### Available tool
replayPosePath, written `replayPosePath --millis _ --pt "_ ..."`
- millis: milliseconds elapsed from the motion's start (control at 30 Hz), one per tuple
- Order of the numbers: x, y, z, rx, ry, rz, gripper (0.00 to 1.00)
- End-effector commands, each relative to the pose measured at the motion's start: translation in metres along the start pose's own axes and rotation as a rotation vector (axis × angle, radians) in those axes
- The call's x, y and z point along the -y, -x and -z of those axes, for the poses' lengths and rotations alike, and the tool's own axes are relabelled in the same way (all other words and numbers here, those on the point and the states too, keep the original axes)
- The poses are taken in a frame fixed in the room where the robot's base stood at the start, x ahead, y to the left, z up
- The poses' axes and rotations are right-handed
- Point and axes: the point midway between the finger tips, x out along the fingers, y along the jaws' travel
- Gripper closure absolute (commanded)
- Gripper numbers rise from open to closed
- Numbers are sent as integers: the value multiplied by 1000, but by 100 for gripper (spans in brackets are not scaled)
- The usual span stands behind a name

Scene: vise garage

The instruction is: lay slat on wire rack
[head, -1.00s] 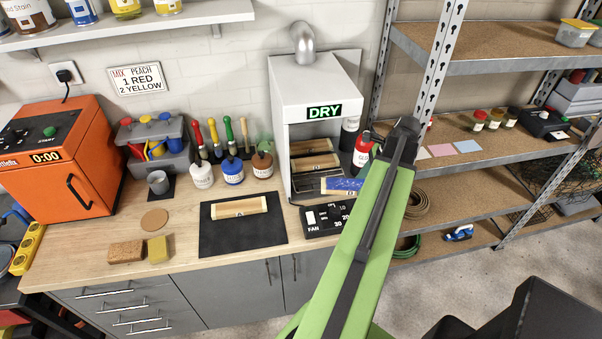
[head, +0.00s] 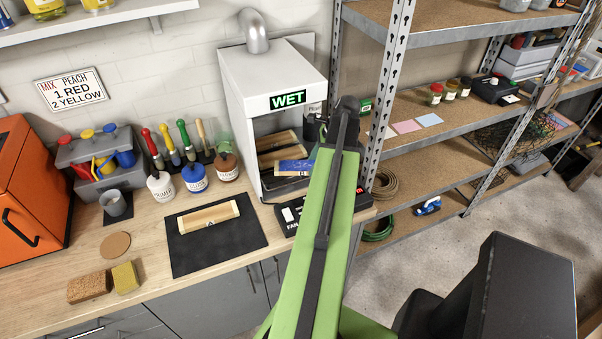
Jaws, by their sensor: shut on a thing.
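A slat with a blue painted face (head: 293,166) is at the open front of the white drying cabinet (head: 250,95), whose sign reads WET. My gripper (head: 316,145) is at the far end of my green arm, mostly hidden by it, and is shut on the blue slat at its right end. The wire rack (head: 284,184) shows as dark wires low in the cabinet, just below the slat. I cannot tell whether the slat touches it. Bare wooden slats (head: 281,154) sit behind in the cabinet. Another bare slat (head: 209,217) lies on the black mat (head: 195,258).
A fan control box (head: 290,213) stands before the cabinet. Primer and paint jars (head: 195,178) stand to its left. A metal shelf post (head: 388,95) rises close right of my arm. The bench front (head: 200,285) has free room.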

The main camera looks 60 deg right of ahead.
Motion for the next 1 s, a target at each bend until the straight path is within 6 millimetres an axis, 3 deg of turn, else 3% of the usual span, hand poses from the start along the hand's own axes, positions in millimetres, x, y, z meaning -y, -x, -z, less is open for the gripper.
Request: replayPosePath --millis 133,367,733,767,900,1000 --pt "0 -6 -5 0 4 -1 97" --pt "-1 -44 -25 1 4 -2 97" --pt "0 -46 -27 0 3 -2 97" --pt "0 -44 -27 0 3 -2 47" --pt "0 -44 -27 0 4 -2 29" --pt "0 -44 -28 0 4 -2 28"
